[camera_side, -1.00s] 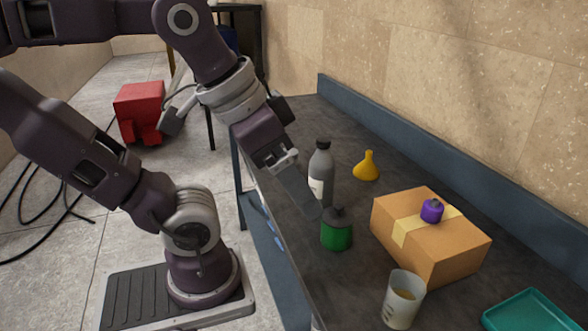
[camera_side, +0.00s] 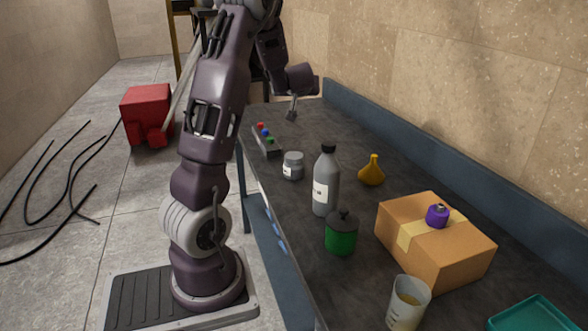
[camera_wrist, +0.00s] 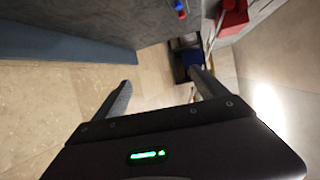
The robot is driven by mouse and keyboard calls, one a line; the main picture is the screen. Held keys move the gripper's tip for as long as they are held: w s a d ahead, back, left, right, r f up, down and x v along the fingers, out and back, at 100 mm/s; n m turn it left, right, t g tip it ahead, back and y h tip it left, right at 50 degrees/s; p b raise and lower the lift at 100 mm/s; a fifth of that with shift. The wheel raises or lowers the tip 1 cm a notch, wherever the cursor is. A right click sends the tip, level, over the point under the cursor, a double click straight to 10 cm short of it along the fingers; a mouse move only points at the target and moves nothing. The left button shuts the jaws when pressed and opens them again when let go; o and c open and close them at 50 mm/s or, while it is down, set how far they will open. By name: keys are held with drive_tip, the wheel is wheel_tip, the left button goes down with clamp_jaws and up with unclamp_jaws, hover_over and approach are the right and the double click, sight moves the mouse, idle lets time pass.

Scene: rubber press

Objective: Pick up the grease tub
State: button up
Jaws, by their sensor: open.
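A small grey lidded tub with a pale label (camera_side: 292,166), which looks like the grease tub, stands upright on the dark bench near its left edge. A green container with a dark knobbed lid (camera_side: 341,236) stands nearer the camera. My gripper (camera_side: 291,115) is above the far part of the bench, beyond the tub and apart from it. The wrist view shows my gripper (camera_wrist: 162,90) with its two fingers wide apart and nothing between them. The tub does not show in the wrist view.
A button box (camera_side: 266,141) lies behind the tub. A grey bottle (camera_side: 326,190) stands close to its right. A yellow funnel (camera_side: 371,172), a cardboard box (camera_side: 440,250) with a purple item (camera_side: 437,216), a cup (camera_side: 407,303) and a teal tray (camera_side: 530,315) are further right or nearer.

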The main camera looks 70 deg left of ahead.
sight(294, 161)
wheel_tip(294, 161, down, 23)
drive_tip(key=shift+d+r, duration=0.15)
drive_tip(key=shift+r, duration=0.05)
drive_tip(key=x, duration=0.5)
drive_tip(key=shift+w+f, duration=0.1)
drive_tip(key=shift+f, duration=0.05)
